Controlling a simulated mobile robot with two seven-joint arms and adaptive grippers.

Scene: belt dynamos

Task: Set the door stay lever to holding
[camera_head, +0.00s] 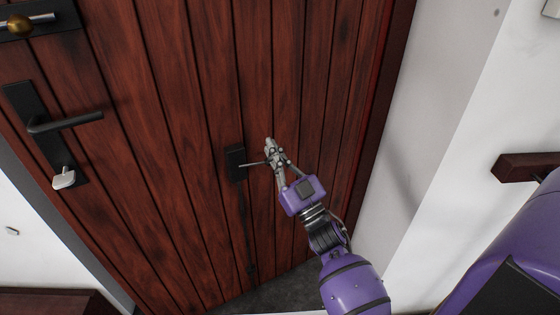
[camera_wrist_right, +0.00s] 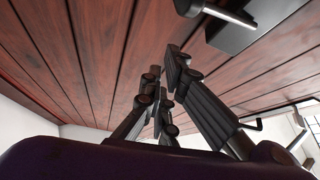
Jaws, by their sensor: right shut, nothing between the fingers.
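The door stay is a small black block (camera_head: 235,162) on the brown wooden door, with a dark rod (camera_head: 247,235) running down from it. Its thin metal lever (camera_head: 252,164) points right, roughly horizontal. My right gripper (camera_head: 269,144) is shut and empty, beside the lever's right end in the head view. The fingers overlap that end, and I cannot tell whether they touch it. In the right wrist view the gripper (camera_wrist_right: 168,72) points toward the door planks, and the black block (camera_wrist_right: 236,36) with its pale lever (camera_wrist_right: 231,15) shows at upper right. My left gripper is out of view.
The wooden door (camera_head: 180,130) fills the head view's middle. A black door handle (camera_head: 65,122) with a pale thumb-turn (camera_head: 64,178) is at left, and a brass knob (camera_head: 20,24) is above it. A white wall (camera_head: 440,110) stands right, with a wooden piece (camera_head: 525,167) on it.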

